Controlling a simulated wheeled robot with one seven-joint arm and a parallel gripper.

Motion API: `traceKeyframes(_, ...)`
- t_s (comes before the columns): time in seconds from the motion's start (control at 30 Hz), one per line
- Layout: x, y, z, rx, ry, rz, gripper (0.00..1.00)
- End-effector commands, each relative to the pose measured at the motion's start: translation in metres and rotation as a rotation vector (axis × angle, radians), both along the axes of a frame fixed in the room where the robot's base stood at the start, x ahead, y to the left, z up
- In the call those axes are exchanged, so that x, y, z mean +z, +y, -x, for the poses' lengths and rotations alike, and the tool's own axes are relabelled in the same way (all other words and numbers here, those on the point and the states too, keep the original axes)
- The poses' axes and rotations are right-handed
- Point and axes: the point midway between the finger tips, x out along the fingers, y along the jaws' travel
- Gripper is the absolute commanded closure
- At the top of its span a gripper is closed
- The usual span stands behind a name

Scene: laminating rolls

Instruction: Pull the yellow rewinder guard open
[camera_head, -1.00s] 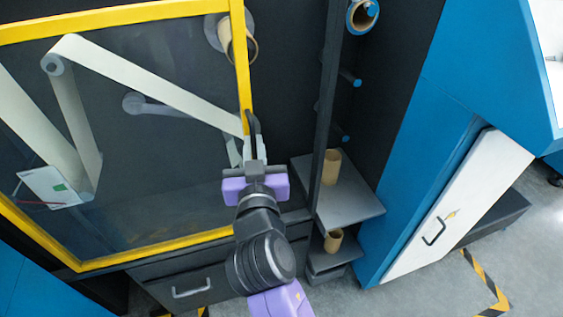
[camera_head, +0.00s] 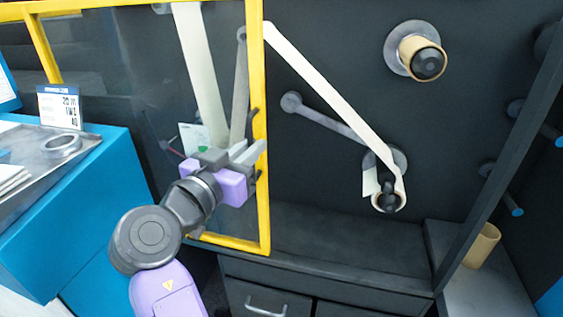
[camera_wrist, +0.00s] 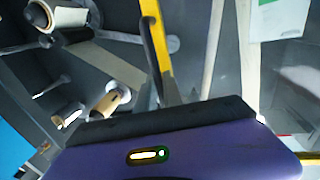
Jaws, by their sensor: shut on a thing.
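The yellow-framed rewinder guard (camera_head: 260,190) with its clear panel stands swung out from the dark machine in the head view. The rewinder bay to its right is uncovered. My gripper (camera_head: 254,152) is at the guard's right-hand upright, shut on the black guard handle (camera_head: 254,118). In the wrist view the handle (camera_wrist: 152,55) stands beside the yellow frame (camera_wrist: 160,40), and its lower end runs down behind the dark edge of my gripper.
In the open bay, a pale web (camera_head: 325,88) runs down to a small roll (camera_head: 388,195). A cardboard core (camera_head: 422,58) sits on a spindle above. A blue bench (camera_head: 90,190) with a metal tray (camera_head: 60,160) stands at left. Drawers (camera_head: 268,300) lie below.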

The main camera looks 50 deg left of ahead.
Motion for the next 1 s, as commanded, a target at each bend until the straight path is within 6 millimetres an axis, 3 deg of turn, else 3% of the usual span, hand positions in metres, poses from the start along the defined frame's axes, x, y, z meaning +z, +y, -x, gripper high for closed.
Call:
traceKeyframes(0.2, -0.0012, 0.0107, 0.0068, -0.001, 0.001, 0.002, 1.0)
traceKeyframes(0.53, -0.0009, 0.0112, 0.0064, -0.002, 0.002, 0.002, 1.0)
traceKeyframes(0.57, -0.0009, 0.0112, 0.0064, -0.002, 0.002, 0.002, 0.87)
traceKeyframes(0.67, -0.0008, 0.0111, 0.0064, -0.002, 0.001, 0.002, 0.68)
traceKeyframes(1.0, -0.0004, 0.0107, 0.0082, -0.001, 0.001, 0.001, 0.68)
